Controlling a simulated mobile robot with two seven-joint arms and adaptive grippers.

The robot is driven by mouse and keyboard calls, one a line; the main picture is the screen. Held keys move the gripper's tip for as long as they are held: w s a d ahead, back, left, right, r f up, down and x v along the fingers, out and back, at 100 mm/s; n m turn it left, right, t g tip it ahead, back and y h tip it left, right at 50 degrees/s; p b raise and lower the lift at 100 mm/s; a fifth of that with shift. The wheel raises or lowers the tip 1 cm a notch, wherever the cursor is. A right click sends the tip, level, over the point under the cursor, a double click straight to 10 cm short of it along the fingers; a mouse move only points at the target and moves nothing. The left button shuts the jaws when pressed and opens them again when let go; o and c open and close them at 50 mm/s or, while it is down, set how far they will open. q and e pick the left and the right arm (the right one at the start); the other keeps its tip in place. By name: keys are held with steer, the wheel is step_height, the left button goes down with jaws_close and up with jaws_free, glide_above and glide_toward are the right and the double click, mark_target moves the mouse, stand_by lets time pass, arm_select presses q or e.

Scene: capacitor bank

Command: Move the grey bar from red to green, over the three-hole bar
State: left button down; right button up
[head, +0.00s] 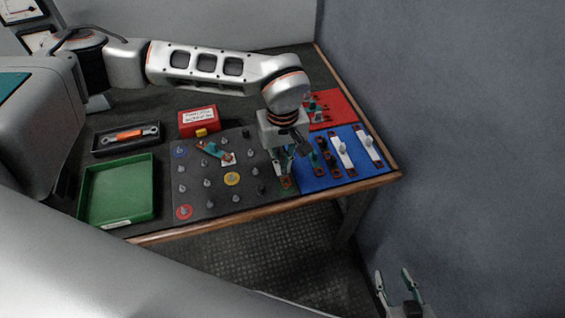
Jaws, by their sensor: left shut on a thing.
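My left gripper (284,163) points down at the right edge of the dark peg board (210,195), beside the blue mat (313,184). It is shut on a bar, mostly hidden by the fingers; a copper-coloured end (286,183) shows below them, and I cannot tell the bar's full colour. A short teal and copper bar (213,150) lies slanted on the board near a white tag. I cannot tell which bar has three holes. A red ring (184,212) circles a peg at the front left. My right gripper (396,281) is open and empty at the lower right, off the table.
The blue mat holds a dark bar (325,158) and white bars (342,151) with knobs. A red mat (338,106) with small parts lies behind. A green tray (118,190), a dark tray with an orange tool (128,135) and a red box (198,119) stand left.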

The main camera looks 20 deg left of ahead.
arm_select(q)
steer(key=shift+f, duration=0.2)
arm_select(e)
steer(key=shift+s+f, duration=0.15)
steer(key=shift+f, duration=0.1)
arm_select(q)
steer(key=shift+f, duration=0.4)
arm_select(e)
steer(key=shift+a, duration=0.1)
arm_select(q)
steer(key=c, duration=2.1)
jaws_free()
steer(key=shift+r, duration=0.1)
arm_select(e)
steer(key=shift+f, duration=0.1)
